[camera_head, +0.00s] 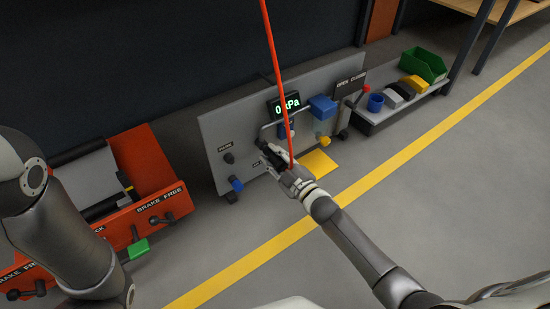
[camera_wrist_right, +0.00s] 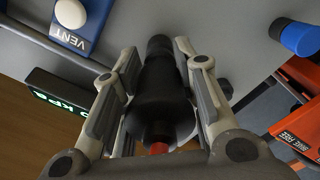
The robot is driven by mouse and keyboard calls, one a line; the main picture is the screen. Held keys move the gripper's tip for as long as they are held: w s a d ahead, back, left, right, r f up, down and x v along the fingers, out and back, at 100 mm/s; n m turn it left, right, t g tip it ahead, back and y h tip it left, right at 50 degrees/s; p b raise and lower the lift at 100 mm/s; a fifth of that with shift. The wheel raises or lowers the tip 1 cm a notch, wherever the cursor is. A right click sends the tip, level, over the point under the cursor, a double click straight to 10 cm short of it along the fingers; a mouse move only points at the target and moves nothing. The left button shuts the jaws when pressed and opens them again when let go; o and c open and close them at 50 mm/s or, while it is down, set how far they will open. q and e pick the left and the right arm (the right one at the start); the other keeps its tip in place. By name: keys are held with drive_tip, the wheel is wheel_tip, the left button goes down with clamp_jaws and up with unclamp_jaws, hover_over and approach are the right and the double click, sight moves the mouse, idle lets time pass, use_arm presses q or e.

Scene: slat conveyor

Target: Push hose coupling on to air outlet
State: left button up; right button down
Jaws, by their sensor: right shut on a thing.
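My right gripper (camera_head: 270,158) is at the grey panel (camera_head: 217,126), its fingers shut around the black hose coupling (camera_wrist_right: 158,95). The coupling points away from the wrist camera toward the panel, and red shows at its near end. The red hose (camera_head: 275,60) rises from the gripper past the top of the head view. The air outlet cannot be made out behind the coupling and fingers. I cannot tell whether the coupling touches it. My left arm shows at the left of the head view, but its gripper is out of view.
The panel carries a pressure display (camera_head: 288,105) starting with 0, a blue box (camera_head: 322,107), a lower-left blue knob (camera_head: 236,184) and a VENT button (camera_wrist_right: 70,14). An orange brake unit (camera_head: 150,165) stands left. A shelf with a green bin (camera_head: 424,65) stands right.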

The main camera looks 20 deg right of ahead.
drive_tip(key=shift+w+a, duration=0.2)
drive_tip(key=shift+w, duration=0.3)
drive_tip(key=c, duration=1)
unclamp_jaws()
drive_tip(key=shift+c, duration=0.2)
drive_tip(key=shift+s, duration=0.1)
drive_tip(key=shift+s+d+f, duration=0.1)
drive_tip(key=shift+s+d, duration=0.05)
drive_tip(key=shift+s, duration=0.05)
drive_tip(key=v, duration=1.1)
drive_tip(key=shift+s, duration=0.2)
